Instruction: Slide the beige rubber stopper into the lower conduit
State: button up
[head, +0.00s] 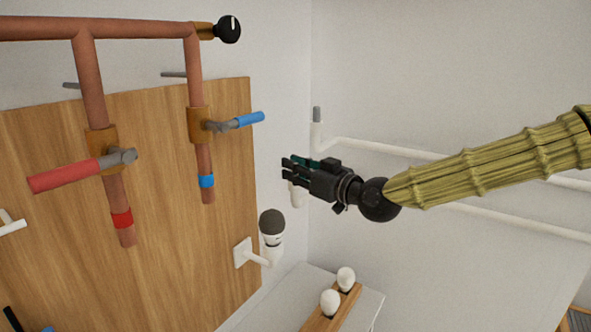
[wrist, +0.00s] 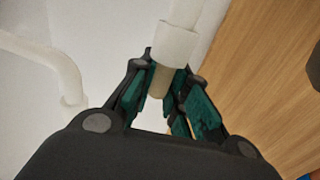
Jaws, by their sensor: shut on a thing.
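My gripper (head: 287,170) is at the wall corner, beside the white end of the lower conduit (head: 298,196). In the wrist view my gripper (wrist: 163,95) is shut on the beige stopper (wrist: 158,82), between its green finger pads. The stopper lines up with the white collar of the conduit (wrist: 177,42) and meets or nearly meets its mouth. I cannot tell how far it is inside. In the head view the fingers hide the stopper.
The upper conduit (head: 400,152) turns up to a grey-topped end (head: 317,115). A wooden board (head: 60,270) with copper pipes, a red-handled valve (head: 65,176) and a blue-handled valve (head: 250,119) stands left. Below are a dark-capped white fitting (head: 272,225) and a bulb rack (head: 335,310).

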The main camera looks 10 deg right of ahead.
jog(key=shift+f, duration=0.1)
jog(key=o, duration=0.9)
jog(key=shift+d, duration=0.1)
jog(key=shift+c, duration=0.2)
jog(key=shift+s+d, duration=0.25)
jog(key=shift+s, duration=0.2)
jog(key=v, duration=1.1)
jog(key=shift+a+f, duration=0.1)
